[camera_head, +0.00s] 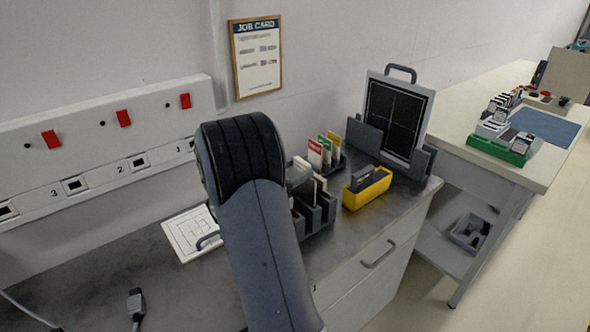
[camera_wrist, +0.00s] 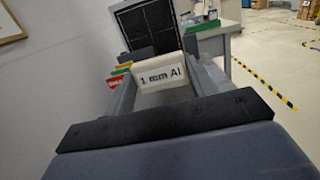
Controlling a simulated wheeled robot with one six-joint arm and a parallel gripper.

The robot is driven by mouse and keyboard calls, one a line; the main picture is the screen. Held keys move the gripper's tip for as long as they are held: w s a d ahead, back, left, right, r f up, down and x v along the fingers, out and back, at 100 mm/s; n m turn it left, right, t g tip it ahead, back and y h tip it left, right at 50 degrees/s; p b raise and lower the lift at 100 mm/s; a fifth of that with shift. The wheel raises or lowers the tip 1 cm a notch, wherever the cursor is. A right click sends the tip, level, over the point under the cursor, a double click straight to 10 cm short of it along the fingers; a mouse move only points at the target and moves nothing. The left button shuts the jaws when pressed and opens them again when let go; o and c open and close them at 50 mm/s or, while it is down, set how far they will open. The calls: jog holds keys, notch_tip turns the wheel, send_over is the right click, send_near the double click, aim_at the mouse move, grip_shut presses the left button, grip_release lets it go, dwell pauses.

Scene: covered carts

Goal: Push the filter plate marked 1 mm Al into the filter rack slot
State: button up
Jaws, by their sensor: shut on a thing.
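The filter plate marked 1 mm Al (camera_wrist: 162,76) is a white block with black lettering, facing the camera in the wrist view. My gripper (camera_wrist: 165,68) is shut on it, with a grey finger on either side. In the head view my dark arm covers much of the gripper and the plate. A dark grey slotted rack (camera_head: 318,217) holding pale plates stands on the bench just right of my arm; its left part is hidden. I cannot tell whether the plate's lower edge is in a slot.
A holder with red, green and yellow cards (camera_head: 322,154) stands behind the rack. A yellow tray (camera_head: 369,189) is to its right, and an upright black panel (camera_head: 397,117) stands at the bench's right end. A white diagram sheet (camera_head: 187,236) lies left of my arm.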

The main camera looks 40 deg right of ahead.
jog(key=shift+f+b, duration=1.7)
jog(key=shift+f, duration=0.7)
jog(key=o, duration=1.2)
jog(key=a, duration=0.3)
jog(key=a+b, duration=0.1)
jog(key=a, duration=0.3)
jog(key=w+a, duration=0.1)
jog(key=a, duration=0.2)
jog(key=shift+w+a+f, duration=0.1)
jog(key=shift+a+f, duration=0.2)
jog(key=shift+a, duration=0.05)
jog(key=d, duration=0.3)
jog(key=d+r+p, duration=0.1)
jog(key=d, duration=0.3)
jog(key=s+d, duration=0.1)
jog(key=d, duration=0.2)
jog(key=shift+s+d+r+p, duration=0.1)
jog(key=shift+d+r+p, duration=0.25)
jog(key=shift+p, duration=0.05)
